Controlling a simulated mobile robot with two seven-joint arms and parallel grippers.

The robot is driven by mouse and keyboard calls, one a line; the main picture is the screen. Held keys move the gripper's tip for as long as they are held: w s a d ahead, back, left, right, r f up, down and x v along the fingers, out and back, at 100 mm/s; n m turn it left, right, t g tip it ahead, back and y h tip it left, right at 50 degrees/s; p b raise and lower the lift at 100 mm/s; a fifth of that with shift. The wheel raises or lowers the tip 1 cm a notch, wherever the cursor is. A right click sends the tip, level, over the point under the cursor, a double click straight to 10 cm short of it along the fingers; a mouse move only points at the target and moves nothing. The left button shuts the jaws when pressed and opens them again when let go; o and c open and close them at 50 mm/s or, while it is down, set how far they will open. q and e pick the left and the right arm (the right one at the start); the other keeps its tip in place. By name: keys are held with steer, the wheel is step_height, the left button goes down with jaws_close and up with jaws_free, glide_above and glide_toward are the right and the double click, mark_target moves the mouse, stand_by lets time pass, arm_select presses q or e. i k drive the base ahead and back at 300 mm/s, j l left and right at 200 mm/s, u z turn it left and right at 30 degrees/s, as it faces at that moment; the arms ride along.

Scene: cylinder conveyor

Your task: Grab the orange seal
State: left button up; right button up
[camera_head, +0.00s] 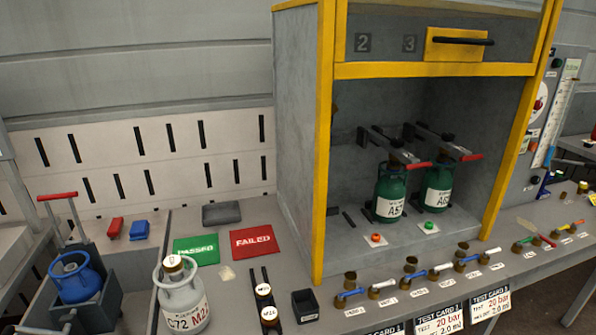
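Nothing covers the orange seal in this view. Neither of my grippers can be made out in the head view.
Red-handled clamps (471,157) stand over the cylinders. Several brass fittings with coloured levers (441,268) line the bench front. A grey cylinder (182,296), a black box (305,306), a green PASSED mat (196,250) and a red FAILED mat (253,241) are at left. The cabinet's front opening is clear.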

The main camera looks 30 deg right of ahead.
mark_target(375, 237)
steer(key=z, duration=1.65)
steer(key=l+u, duration=0.1)
steer(key=u, duration=0.25)
steer(key=i+l+u, duration=0.1)
steer(key=u, duration=0.25)
steer(key=l+u, duration=0.2)
steer(key=u, duration=0.2)
steer(key=l+u, duration=0.4)
steer(key=l, duration=0.5)
